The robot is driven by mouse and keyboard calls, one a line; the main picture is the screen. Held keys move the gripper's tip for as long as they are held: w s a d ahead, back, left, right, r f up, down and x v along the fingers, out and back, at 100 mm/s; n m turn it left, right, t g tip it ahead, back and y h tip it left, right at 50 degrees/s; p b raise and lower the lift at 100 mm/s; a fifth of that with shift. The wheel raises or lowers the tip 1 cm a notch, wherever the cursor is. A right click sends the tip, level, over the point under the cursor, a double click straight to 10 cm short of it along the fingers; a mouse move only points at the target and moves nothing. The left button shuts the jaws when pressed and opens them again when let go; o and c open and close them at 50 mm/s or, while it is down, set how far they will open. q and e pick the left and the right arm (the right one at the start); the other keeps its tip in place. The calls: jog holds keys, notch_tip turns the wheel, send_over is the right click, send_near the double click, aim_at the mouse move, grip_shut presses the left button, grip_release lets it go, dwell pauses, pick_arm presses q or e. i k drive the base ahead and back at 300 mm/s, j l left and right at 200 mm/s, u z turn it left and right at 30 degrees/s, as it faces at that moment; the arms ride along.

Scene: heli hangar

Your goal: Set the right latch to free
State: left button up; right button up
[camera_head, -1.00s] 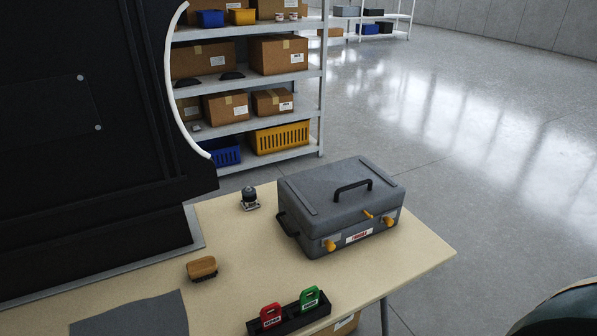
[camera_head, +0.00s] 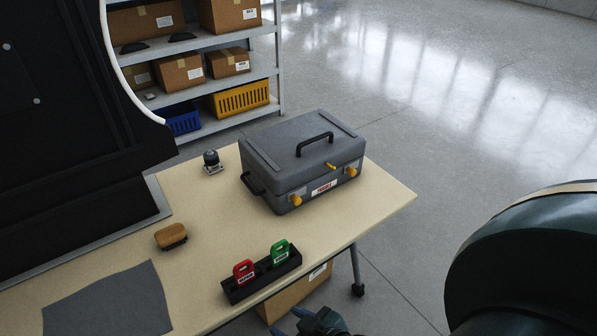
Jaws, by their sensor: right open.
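A grey case (camera_head: 290,170) stands shut on the table (camera_head: 385,195), with a black handle on its lid. Two orange latches sit on its front face: the right latch (camera_head: 351,172) and the left latch (camera_head: 296,200). A small orange piece (camera_head: 331,166) juts out between them near the lid edge. The exact setting of the right latch is too small to tell. My right gripper (camera_head: 290,321) shows at the bottom edge, partly cut off, open, below and well apart from the case. My left gripper is out of view.
A black holder (camera_head: 238,296) with a red tag (camera_head: 243,271) and a green tag (camera_head: 281,252) lies at the table's front edge. A brush (camera_head: 171,236), a grey cloth (camera_head: 108,305) and a small device (camera_head: 211,162) are further left. A cardboard box (camera_head: 297,290) is under the table.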

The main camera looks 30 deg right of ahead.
aim_at(352, 172)
jog(key=z, duration=1.35)
jog(key=l, duration=0.1)
